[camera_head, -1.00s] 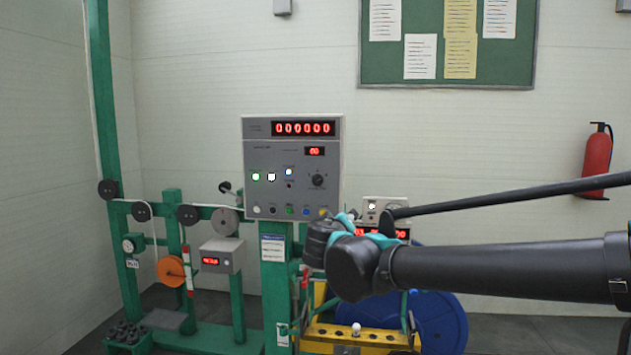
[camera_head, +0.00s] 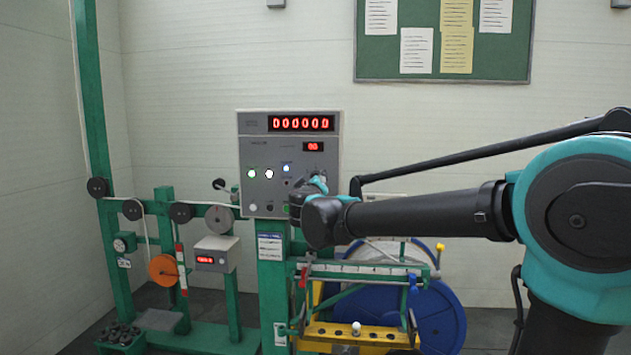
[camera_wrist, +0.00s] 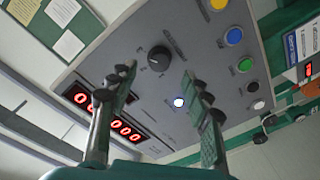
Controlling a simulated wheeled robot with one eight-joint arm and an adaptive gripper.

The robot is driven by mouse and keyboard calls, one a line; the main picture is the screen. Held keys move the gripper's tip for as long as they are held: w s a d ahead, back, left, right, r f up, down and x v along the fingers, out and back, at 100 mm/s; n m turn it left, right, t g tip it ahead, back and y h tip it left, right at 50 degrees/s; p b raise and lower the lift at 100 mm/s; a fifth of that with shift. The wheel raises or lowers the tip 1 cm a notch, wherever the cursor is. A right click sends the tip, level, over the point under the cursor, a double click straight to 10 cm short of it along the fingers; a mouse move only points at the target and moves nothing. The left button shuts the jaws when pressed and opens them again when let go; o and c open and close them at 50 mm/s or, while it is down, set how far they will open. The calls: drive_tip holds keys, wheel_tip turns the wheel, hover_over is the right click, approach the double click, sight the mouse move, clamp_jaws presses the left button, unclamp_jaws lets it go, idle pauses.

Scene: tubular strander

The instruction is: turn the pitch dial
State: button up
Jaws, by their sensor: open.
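The round black dial (camera_wrist: 159,58) sits on the grey control panel (camera_wrist: 205,60) in the wrist view. It lies just beyond the gap between my fingertips, apart from both fingers. My gripper (camera_wrist: 158,77) is open and empty, one finger either side of the gap. In the head view my gripper (camera_head: 314,186) is in front of the right part of the panel (camera_head: 255,150) and covers most of the dial and some lower buttons.
The panel carries lit buttons close by, including a white-blue one (camera_wrist: 178,102), and blue (camera_wrist: 233,36) and green (camera_wrist: 245,65) ones. A red digit display (camera_head: 302,123) is at its top. A blue reel (camera_head: 440,310) stands below my arm.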

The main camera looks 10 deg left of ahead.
drive_tip(key=w, duration=0.5)
drive_tip(key=shift+w, duration=0.35)
clamp_jaws()
drive_tip(key=shift+n, duration=0.3)
drive_tip(key=n, duration=1)
drive_tip(key=shift+r+n+g, duration=0.15)
drive_tip(key=shift+n+g, duration=0.15)
idle(0.3)
